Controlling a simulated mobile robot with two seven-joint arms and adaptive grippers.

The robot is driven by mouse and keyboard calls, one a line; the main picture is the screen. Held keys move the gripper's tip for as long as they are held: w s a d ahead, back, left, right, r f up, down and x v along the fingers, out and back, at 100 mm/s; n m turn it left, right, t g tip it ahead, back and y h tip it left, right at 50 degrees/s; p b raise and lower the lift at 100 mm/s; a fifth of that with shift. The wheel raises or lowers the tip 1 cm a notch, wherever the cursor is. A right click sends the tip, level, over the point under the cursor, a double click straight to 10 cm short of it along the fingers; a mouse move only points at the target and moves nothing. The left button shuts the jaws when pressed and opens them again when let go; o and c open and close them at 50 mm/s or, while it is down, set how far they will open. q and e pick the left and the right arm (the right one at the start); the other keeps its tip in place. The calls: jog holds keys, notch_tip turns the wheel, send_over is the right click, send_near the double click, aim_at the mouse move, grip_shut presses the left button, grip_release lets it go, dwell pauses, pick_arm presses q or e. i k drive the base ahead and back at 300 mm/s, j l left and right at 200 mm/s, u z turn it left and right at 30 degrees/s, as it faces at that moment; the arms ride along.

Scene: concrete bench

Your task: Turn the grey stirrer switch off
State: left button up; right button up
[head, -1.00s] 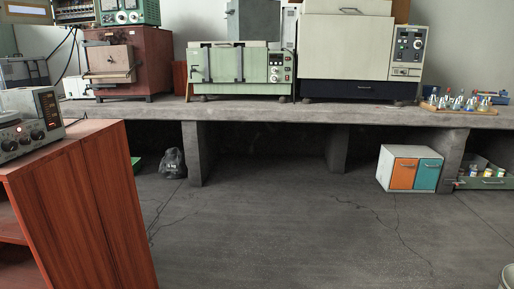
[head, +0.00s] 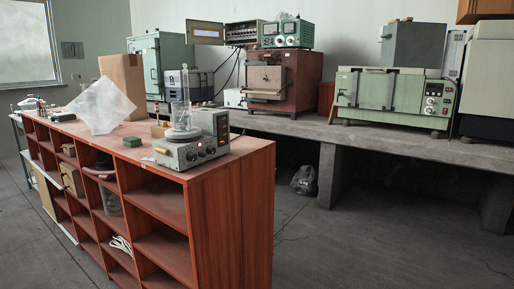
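The grey stirrer (head: 190,148) stands on top of the red-brown wooden shelf unit, near its right end. It has dark knobs and a small reddish light on its front face, and a clear glass vessel (head: 182,115) stands on it. The setting of its switch is too small to tell. A grey box with a display stands close behind it on the right. Neither of my grippers shows in the head view.
The shelf unit (head: 230,210) has open compartments holding several items. A concrete bench (head: 400,143) with ovens runs behind.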

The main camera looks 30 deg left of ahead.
aim_at(201, 154)
jog(key=u, duration=1.3)
